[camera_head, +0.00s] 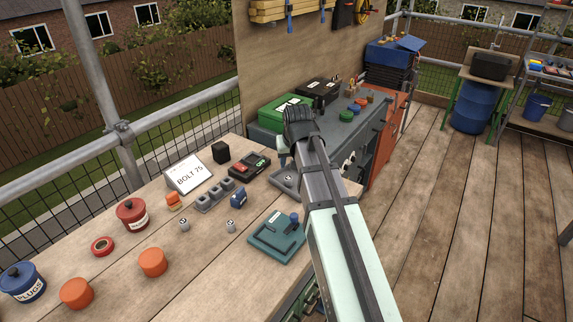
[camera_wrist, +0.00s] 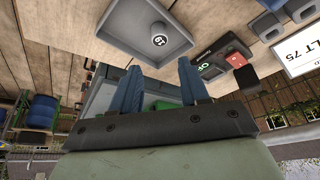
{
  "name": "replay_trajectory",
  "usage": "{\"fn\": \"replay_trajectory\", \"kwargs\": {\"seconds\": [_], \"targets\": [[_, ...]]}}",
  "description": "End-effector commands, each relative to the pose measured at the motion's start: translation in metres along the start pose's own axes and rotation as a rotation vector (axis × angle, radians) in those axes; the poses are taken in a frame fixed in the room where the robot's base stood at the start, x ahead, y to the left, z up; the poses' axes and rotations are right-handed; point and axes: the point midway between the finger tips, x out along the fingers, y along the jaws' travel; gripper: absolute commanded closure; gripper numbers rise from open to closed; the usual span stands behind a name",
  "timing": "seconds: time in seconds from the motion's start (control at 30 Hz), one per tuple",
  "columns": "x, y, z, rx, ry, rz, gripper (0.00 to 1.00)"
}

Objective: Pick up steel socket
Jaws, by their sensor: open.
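Two small steel sockets stand on the wooden bench in the head view, one on the left (camera_head: 184,223) and one on the right (camera_head: 231,226). In the wrist view, a steel socket marked 19 (camera_wrist: 159,41) sits in a shallow grey tray (camera_wrist: 118,20). The tray also shows in the head view (camera_head: 278,178), partly hidden by my arm. My gripper (camera_wrist: 160,78) is open, with its two blue fingers apart and nothing seen between them. It is above the bench, apart from the tray and sockets.
Near the tray are a black and red device (camera_head: 249,166), a grey holder block (camera_head: 213,196), a blue block (camera_head: 238,198) and a BOLT 75 sign (camera_head: 188,174). A green plate fixture (camera_head: 277,238) lies at the bench edge. Orange cylinders (camera_head: 153,262) and tins (camera_head: 132,214) stand left.

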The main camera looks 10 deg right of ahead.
Motion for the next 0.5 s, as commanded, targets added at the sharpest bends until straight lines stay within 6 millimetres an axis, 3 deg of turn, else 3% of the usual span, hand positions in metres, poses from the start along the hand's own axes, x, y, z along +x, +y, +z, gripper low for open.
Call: {"fn": "replay_trajectory", "kwargs": {"seconds": [0.33,0.5], "targets": [[0.0,-0.003,0.0,-0.003,0.0,-0.001,0.47],[-0.002,-0.035,0.001,-0.046,0.002,-0.02,0.47]]}}
